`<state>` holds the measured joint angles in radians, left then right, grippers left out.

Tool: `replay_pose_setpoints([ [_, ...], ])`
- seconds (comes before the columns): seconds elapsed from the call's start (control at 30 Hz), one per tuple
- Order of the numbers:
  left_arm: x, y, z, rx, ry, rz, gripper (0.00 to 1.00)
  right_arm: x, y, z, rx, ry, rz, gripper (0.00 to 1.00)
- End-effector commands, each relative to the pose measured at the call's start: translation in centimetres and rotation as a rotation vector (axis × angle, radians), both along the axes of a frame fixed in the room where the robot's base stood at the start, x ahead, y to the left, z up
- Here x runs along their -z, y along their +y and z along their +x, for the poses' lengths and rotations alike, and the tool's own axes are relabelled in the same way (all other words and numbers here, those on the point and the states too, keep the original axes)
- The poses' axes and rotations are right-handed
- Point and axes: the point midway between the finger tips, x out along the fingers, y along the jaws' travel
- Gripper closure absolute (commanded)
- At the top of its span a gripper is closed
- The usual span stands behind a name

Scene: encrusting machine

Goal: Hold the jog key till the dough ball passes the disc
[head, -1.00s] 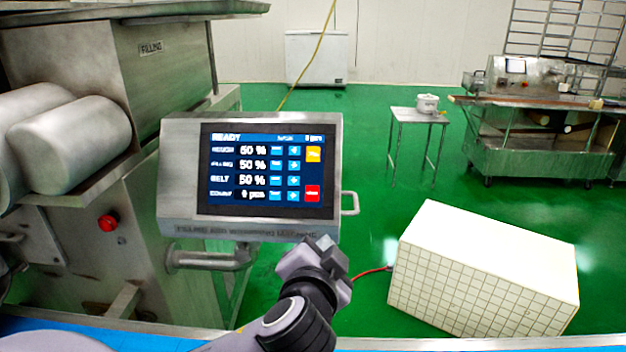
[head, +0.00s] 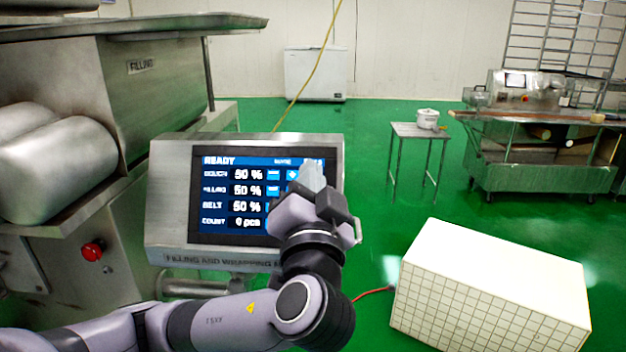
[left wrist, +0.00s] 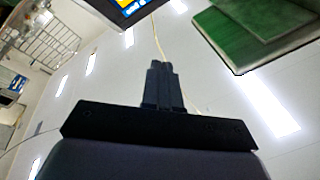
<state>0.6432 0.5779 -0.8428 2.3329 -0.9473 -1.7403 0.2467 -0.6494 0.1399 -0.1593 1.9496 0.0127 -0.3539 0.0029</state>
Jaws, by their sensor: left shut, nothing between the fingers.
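My left gripper (head: 313,178) is in front of the panel's right side and covers the yellow and red keys there. Whether its tips touch the screen I cannot tell. In the left wrist view the gripper's fingers (left wrist: 160,75) are shut with nothing between them. A corner of the lit panel (left wrist: 130,5) shows at the top. No dough ball or disc is visible. My right gripper is not in view.
The filling machine (head: 150,80) with its metal rollers and a red stop button (head: 93,250) stands at left. A white tiled box (head: 490,300) lies at lower right. A small table (head: 418,132) and another machine (head: 545,150) stand behind. The green floor between is clear.

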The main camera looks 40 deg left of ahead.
Motion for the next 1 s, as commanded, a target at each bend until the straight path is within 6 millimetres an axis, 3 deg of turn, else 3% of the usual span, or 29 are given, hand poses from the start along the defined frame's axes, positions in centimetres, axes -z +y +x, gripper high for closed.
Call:
replay_pose_setpoints([
  [0.5,3.9,3.0,4.9,-0.002,-0.001,0.000,1.00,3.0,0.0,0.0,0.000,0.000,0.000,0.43],
  [1.0,4.2,3.7,6.0,0.001,0.000,-0.001,1.00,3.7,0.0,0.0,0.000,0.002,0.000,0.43],
])
